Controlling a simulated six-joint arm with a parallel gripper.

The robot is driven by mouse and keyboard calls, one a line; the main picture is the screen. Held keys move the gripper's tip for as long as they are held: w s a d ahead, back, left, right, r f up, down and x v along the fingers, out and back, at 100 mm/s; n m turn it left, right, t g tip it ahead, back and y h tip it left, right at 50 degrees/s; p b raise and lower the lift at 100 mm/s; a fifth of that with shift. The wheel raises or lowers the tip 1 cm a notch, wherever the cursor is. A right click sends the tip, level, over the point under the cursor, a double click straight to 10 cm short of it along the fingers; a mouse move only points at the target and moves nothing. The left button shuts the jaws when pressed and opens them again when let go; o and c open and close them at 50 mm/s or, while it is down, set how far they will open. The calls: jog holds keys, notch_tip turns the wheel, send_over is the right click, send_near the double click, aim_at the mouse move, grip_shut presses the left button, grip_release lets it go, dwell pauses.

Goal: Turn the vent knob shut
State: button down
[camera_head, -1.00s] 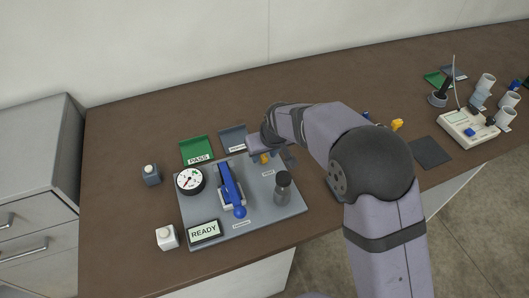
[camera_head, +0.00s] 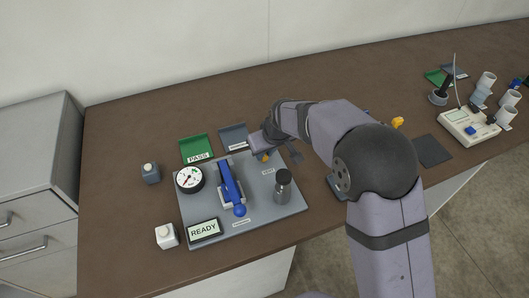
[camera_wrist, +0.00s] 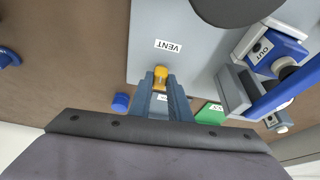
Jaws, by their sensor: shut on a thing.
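The yellow vent knob (camera_head: 264,157) is on the grey board (camera_head: 290,211), near its back right edge. In the wrist view the knob (camera_wrist: 160,76) sits between my fingertips, near the VENT label (camera_wrist: 168,46). My gripper (camera_wrist: 160,84) is shut on the knob, with the blue-grey fingers on either side of it. In the head view my gripper (camera_head: 262,152) and wrist partly cover the knob. The exact angle of the knob is hard to tell.
The board also carries a round gauge (camera_head: 189,180), a blue lever (camera_head: 230,182), a dark grey cylinder (camera_head: 283,187) and a READY display (camera_head: 204,230). A green PASS tray (camera_head: 195,147) and a grey tray (camera_head: 233,137) lie behind it. The left tabletop is mostly clear.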

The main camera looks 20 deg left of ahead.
jog(key=n+b, duration=0.1)
jog(key=n+g+b, duration=0.1)
jog(key=n+y, duration=0.1)
jog(key=shift+w+d+f+n+b, duration=0.1)
jog(key=shift+w+f+n+b, duration=0.15)
jog(key=shift+n+b, duration=0.15)
jog(key=n+g, duration=0.1)
jog(key=n, duration=0.1)
jog(key=n+g+b, duration=0.1)
jog(key=n, duration=0.1)
jog(key=shift+w+r+n, duration=0.2)
jog(key=shift+n, duration=0.1)
jog(key=n+g+p, duration=0.1)
jog(key=n, duration=0.1)
jog(key=n+p, duration=0.1)
jog(key=n, duration=0.1)
jog(key=shift+w+r+n+g+p, duration=0.2)
jog(key=shift+n+g+p, duration=0.1)
jog(key=shift+g, duration=0.1)
jog(key=n+g+h+p, duration=0.1)
jog(key=n+p, duration=0.2)
jog(key=shift+w+f, duration=0.1)
jog(key=shift+f+n+p, duration=0.1)
jog(key=shift+n+p, duration=0.35)
jog(key=shift+n, duration=0.05)
jog(key=c, duration=1.6)
grip_release()
jog(key=shift+c, duration=0.2)
jog(key=shift+w+r, duration=0.1)
jog(key=shift+r, duration=0.1)
